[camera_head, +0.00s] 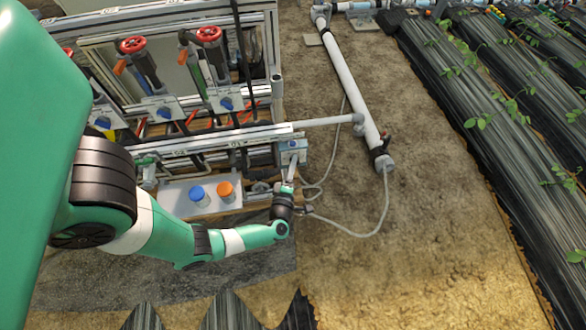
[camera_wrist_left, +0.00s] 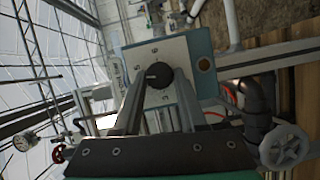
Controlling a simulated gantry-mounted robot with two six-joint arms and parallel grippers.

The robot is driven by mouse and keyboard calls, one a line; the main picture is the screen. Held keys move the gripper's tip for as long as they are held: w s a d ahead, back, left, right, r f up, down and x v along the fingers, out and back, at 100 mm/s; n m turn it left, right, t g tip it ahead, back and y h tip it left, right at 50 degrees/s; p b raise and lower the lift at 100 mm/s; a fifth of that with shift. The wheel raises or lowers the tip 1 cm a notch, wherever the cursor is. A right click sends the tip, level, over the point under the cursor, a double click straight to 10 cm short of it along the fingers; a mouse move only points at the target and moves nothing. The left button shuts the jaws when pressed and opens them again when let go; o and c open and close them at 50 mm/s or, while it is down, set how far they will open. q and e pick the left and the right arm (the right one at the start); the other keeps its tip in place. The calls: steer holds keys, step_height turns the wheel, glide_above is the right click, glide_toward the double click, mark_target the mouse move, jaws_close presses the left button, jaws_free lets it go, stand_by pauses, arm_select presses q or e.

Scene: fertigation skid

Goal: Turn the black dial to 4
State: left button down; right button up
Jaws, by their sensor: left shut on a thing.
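The black dial (camera_wrist_left: 158,74) sits on the pale front plate of a teal-sided box (camera_wrist_left: 205,62) in the left wrist view. My left gripper (camera_wrist_left: 159,80) is shut on the dial, one finger on each side of it. In the head view my left gripper (camera_head: 287,187) reaches the small box (camera_head: 292,147) at the right end of the skid's front rail. The dial is too small or hidden to make out there. My right gripper is not in view.
A tray with a blue cap (camera_head: 197,193) and an orange cap (camera_head: 224,188) lies left of the gripper. Red valve wheels (camera_head: 133,44) stand on the skid behind. A thin grey hose (camera_head: 384,215) loops over the ground at right. Bare soil lies in front.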

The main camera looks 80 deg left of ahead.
arm_select(q)
steer(key=n+y, duration=0.1)
steer(key=n, duration=0.4)
steer(key=f+n+y, duration=0.1)
steer(key=n, duration=0.1)
steer(key=shift+y, duration=0.3)
steer(key=shift+r+n, duration=0.15)
steer(key=shift+n, duration=0.15)
steer(key=shift+c, duration=2.3)
jaws_free()
